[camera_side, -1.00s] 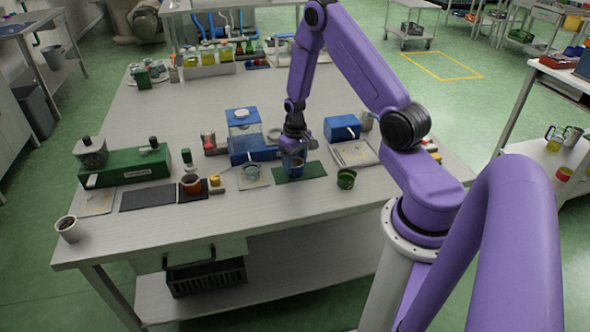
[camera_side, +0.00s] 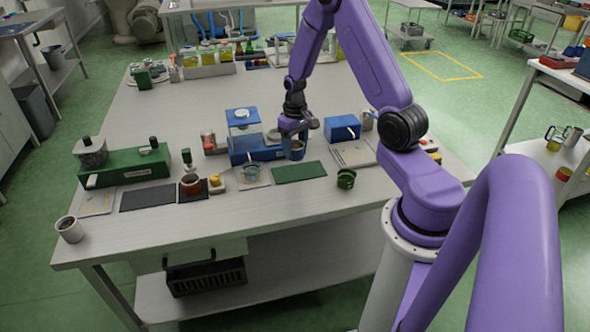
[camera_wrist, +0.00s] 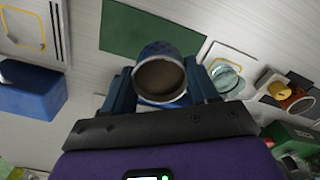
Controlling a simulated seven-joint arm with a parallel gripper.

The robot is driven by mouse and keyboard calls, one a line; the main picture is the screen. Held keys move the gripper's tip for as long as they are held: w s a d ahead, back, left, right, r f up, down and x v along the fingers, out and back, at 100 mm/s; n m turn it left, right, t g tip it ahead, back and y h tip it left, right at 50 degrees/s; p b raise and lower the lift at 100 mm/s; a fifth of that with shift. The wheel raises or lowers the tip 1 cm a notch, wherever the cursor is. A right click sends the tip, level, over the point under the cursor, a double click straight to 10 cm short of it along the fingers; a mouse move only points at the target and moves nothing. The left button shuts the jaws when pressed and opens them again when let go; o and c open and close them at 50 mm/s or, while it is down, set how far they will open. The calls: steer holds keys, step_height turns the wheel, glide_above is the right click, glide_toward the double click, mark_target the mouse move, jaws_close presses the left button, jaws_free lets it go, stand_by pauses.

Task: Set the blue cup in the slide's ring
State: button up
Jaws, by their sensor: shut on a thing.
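The blue cup (camera_side: 293,149) is upright in my gripper (camera_side: 293,137), beside the right end of the blue machine (camera_side: 252,152). In the wrist view the blue cup (camera_wrist: 160,50) sits between the fingers of my gripper (camera_wrist: 162,92), its mouth toward the camera and its inside brown. A pale ring-like part (camera_side: 273,138) shows at the machine's right end, just left of the cup; I cannot tell for sure that it is the slide's ring. The cup looks apart from the green mat (camera_side: 300,172); whether it touches the machine is unclear.
A blue box (camera_side: 342,128) and a pale tray (camera_side: 353,153) lie to the right. The table behind is mostly clear.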

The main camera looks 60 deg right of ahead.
steer(key=w+d+r, duration=0.6)
steer(key=w+d, duration=0.2)
steer(key=w, duration=0.4)
steer(key=shift+d+f, duration=0.2)
steer(key=shift+f, duration=1.7)
steer(key=shift+f, duration=0.55)
steer(key=shift+f, duration=0.6)
steer(key=shift+f, duration=0.1)
steer(key=shift+f, duration=0.35)
